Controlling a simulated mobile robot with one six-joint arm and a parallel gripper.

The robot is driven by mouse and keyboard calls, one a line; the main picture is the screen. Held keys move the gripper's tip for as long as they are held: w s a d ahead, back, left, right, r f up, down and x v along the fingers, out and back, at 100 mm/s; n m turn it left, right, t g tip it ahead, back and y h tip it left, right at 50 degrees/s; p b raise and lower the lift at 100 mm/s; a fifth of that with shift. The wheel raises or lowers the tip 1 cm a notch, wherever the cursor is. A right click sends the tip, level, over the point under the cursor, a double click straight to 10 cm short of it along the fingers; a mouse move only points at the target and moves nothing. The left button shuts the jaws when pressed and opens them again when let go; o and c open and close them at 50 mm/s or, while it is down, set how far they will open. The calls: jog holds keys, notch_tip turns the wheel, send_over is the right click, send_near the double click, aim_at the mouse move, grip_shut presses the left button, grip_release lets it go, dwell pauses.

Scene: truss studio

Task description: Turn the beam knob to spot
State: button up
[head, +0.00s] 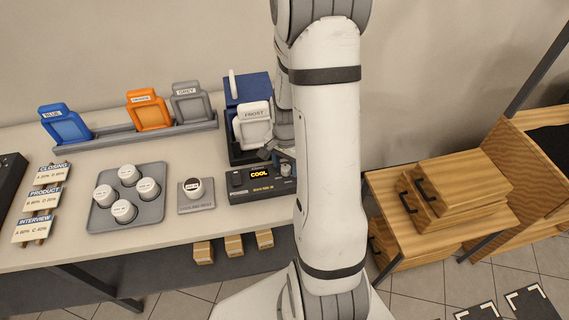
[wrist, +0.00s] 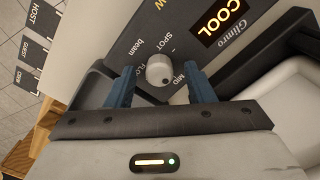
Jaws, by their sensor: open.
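In the wrist view, the beam knob (wrist: 160,70) is a pale round knob on a dark panel. SPOT, beam, MID and a partly covered FLO are printed around it. A small dark mark on the knob sits on its lower right side, roughly towards MID. My gripper (wrist: 160,68) is open, with one blue finger on each side of the knob and small visible gaps. In the head view, the control unit (head: 238,180) shows COOL on its display (head: 262,174). My arm and gripper cover the right part of its panel, so the knob is hidden there.
A FROST frame (head: 253,125) stands upright behind the panel. Left of it are a cup on a small pad (head: 196,208), a grey tray (head: 98,220) of several cups, a rack (head: 140,137) with blue, orange and grey frames, and label cards (head: 43,200). Wooden drawers (head: 440,200) are at right.

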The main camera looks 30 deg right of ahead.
jog(key=c, duration=0.9)
jog(key=shift+a, duration=0.1)
jog(key=shift+c, duration=0.4)
jog(key=shift+w+r, duration=0.1)
